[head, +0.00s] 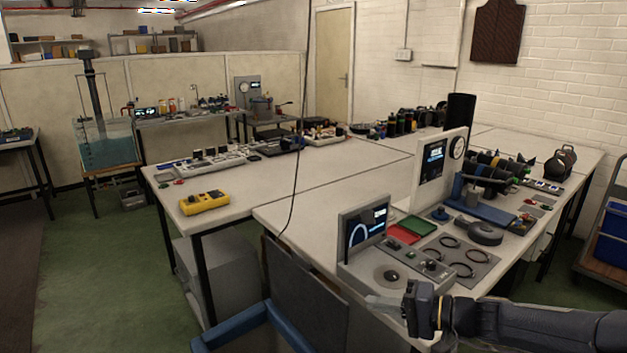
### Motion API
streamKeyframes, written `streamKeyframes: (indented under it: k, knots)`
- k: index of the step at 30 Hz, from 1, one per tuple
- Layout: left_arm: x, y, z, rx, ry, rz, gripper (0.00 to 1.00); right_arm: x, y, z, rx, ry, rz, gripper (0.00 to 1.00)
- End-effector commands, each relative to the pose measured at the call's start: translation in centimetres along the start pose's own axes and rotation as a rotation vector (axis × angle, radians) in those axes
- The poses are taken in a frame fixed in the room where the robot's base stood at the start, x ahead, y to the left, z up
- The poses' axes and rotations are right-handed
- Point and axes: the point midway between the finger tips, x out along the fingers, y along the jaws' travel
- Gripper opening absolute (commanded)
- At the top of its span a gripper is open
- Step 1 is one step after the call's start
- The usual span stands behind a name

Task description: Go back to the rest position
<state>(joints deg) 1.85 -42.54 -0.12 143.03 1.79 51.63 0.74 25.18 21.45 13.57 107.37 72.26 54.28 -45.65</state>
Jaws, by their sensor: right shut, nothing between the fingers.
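My right gripper (385,304) comes in from the lower right on a black arm. It is shut and empty, just in front of the near corner of the right-hand table, by the grey control console (392,272) with its small screen. Part of the console's front edge is hidden behind the gripper. My left gripper does not show in the head view.
A blue-armed chair (262,322) stands close in front. White tables (330,190) carry a yellow meter (204,202), red and green trays (417,228), rings on a grey plate and an upright panel (440,165). Green floor (110,270) is free at the left.

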Motion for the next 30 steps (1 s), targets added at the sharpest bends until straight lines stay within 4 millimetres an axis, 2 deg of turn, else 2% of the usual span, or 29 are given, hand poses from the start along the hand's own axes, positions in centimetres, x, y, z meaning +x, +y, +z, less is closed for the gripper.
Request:
streamKeyframes:
  k: [1,4,9,12,15,19,24,30]
  knots:
    - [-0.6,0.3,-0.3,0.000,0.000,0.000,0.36,-1.2,-2.0,2.8,-0.053,-0.046,0.072,0.00]
    - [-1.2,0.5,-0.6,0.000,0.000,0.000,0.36,-3.6,-3.3,7.8,-0.127,-0.116,0.226,0.00]
    - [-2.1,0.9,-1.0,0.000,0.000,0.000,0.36,-8.8,-3.5,14.8,-0.241,-0.150,0.484,0.00]
    - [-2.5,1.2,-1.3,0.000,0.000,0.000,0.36,-11.9,-2.7,17.8,-0.299,-0.123,0.619,0.00]
    - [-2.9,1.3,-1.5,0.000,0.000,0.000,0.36,-14.6,-1.7,19.9,-0.345,-0.076,0.724,0.00]
    - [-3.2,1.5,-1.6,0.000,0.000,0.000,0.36,-16.9,-0.4,21.3,-0.384,-0.018,0.810,0.00]
    - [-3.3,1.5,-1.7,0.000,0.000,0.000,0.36,-18.0,0.3,21.9,-0.402,0.017,0.853,0.00]
    - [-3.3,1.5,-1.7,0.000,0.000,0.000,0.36,-18.0,0.4,21.9,-0.402,0.017,0.857,0.00]
